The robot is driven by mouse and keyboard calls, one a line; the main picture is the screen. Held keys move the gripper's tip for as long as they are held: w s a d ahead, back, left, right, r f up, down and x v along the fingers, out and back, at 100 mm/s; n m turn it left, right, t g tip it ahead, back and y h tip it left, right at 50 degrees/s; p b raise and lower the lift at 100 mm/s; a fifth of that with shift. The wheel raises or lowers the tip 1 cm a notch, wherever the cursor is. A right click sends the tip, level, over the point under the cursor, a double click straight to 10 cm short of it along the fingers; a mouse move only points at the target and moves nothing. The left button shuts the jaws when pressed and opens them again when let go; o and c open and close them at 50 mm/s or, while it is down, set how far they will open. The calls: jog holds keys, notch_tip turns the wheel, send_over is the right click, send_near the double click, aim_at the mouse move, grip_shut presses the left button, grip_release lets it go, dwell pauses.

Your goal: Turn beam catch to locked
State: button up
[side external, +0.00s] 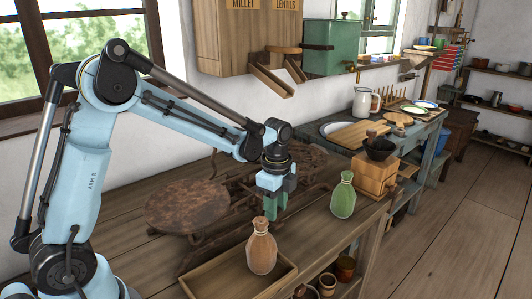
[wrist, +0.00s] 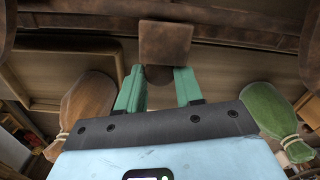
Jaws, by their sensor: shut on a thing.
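A rusty brown beam scale stands on the wooden counter, with one round pan (side external: 187,203) at the left and another pan (side external: 300,156) behind my gripper. My gripper (side external: 270,212) points down at the middle of the scale. In the wrist view its two green fingers (wrist: 158,80) stand either side of a small rounded brown part, which I take to be the beam catch (wrist: 159,74), and are shut on it. A square brown block (wrist: 165,42) lies just beyond the fingertips. The fingers hide the catch in the side view, and I cannot tell its setting.
A brown tied sack (side external: 262,250) stands by a shallow wooden tray (side external: 190,287) in front of the scale. A green tied sack (side external: 343,196) stands to the right, near a wooden box (side external: 376,177). Millet and lentil dispensers (side external: 235,40) hang on the wall behind.

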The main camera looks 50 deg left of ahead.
jog(key=o, duration=1)
jog(key=shift+o, duration=0.2)
notch_tip(320, 180, up, 12)
jog(key=d+m+y, duration=0.2)
jog(key=d, duration=0.1)
jog(key=d+f+m+y, duration=0.1)
jog(key=shift+s+d+m+y, duration=0.25)
jog(key=shift+s+m+y, duration=0.05)
jog(key=shift+m, duration=0.1)
jog(key=shift+m+t+y, duration=0.3)
jog(key=shift+y, duration=0.1)
jog(key=x, duration=1.1)
jog(key=shift+d+f, duration=0.1)
jog(key=shift+f, duration=0.3)
